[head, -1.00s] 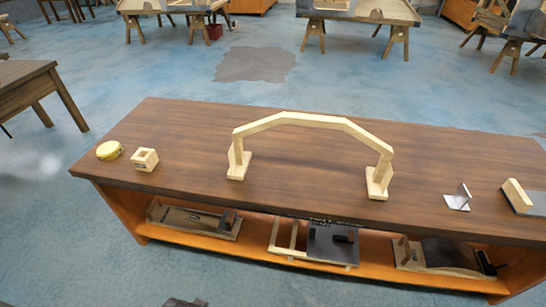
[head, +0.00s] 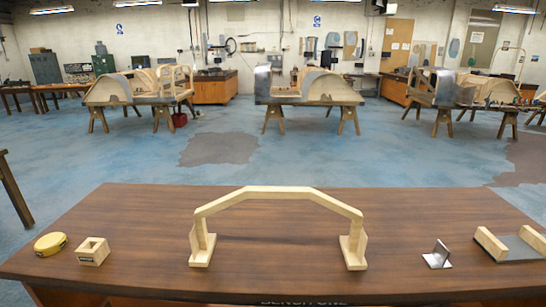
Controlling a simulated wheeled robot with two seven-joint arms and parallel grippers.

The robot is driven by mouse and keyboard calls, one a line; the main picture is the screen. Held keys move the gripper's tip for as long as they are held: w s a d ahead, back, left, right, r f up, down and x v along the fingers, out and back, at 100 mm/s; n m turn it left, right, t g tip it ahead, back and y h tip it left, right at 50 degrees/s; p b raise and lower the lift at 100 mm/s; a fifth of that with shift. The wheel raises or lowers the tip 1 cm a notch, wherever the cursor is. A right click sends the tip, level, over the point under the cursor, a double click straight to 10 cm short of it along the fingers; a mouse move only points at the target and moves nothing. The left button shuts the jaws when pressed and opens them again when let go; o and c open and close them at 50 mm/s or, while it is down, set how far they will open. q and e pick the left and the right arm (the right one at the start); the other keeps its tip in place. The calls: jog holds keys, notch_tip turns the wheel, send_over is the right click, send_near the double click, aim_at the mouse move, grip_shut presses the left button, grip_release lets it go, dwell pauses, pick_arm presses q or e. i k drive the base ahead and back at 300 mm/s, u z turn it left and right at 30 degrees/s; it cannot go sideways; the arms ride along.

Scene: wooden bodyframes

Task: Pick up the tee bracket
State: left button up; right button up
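The tee bracket (head: 438,256), a small grey metal piece with a flat foot and an upright plate, sits on the right part of the dark wooden bench top (head: 300,281) in the head view. It stands between the wooden arch and a grey sheet with pale wood strips. Nothing touches it. Neither of my grippers shows in the head view.
A pale wooden arch frame (head: 278,191) stands mid-bench on two feet. At the left lie a yellow round tape (head: 50,243) and a square wooden block with a hole (head: 93,252). A grey sheet with wood strips (head: 520,246) lies at the right. Trestles with bodyframes stand behind.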

aim_at(438, 259)
jog(key=z, duration=2.1)
jog(key=k, duration=1.1)
jog(key=z, duration=1.5)
jog(key=i, duration=2.25)
jog(key=u, duration=0.7)
jog(key=i, duration=1.2)
jog(key=u, duration=1.7)
jog(key=i, duration=0.75)
jog(key=u, duration=0.55)
